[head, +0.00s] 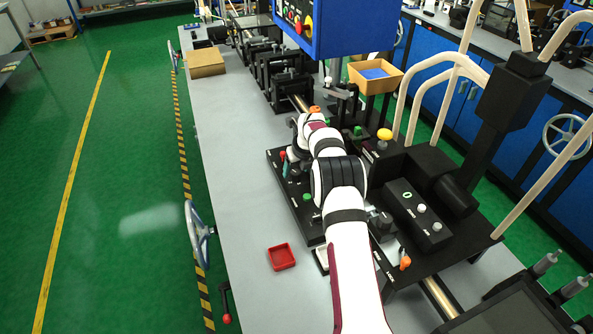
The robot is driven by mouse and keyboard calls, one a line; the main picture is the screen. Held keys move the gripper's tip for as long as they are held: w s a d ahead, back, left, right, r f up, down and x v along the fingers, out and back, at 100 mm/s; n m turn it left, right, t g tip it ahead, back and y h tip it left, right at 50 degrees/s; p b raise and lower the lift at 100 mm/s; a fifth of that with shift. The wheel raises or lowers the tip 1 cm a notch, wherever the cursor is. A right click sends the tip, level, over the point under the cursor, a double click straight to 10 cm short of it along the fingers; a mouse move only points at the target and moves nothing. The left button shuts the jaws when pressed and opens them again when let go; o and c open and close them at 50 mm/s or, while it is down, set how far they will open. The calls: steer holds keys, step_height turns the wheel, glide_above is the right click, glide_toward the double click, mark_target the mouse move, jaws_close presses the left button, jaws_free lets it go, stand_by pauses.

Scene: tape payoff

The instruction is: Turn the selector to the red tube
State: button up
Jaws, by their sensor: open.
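My white arm rises from the bottom of the head view over a black fixture plate (277,163) on the grey bench. Its wrist end bends down at the plate's far part, and my gripper's fingers are hidden behind my own arm. A small upright red piece (283,156) stands at the plate's left edge, close to my wrist; it may be the red tube. A green knob (307,197) is nearer on the plate. I cannot tell which part is the selector or which way it points; my arm covers the middle of the plate.
A red square tray (281,257) lies on the bench left of my arm. A black control box (418,214) with pale knobs stands to the right. A yellow knob (384,134) and a blue panel (330,28) are beyond. The bench's left strip is mostly clear.

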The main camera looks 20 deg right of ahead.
steer(key=shift+w+f, duration=0.25)
steer(key=shift+f, duration=0.35)
jaws_close()
steer(key=shift+d+n+g+y, duration=0.15)
steer(key=shift+n+y, duration=0.35)
steer(key=shift+n, duration=0.9)
steer(key=shift+a+n+g+y, duration=0.15)
steer(key=shift+n+y, duration=0.35)
steer(key=shift+n, duration=0.9)
steer(key=shift+d+n, duration=0.1)
steer(key=shift+n, duration=0.2)
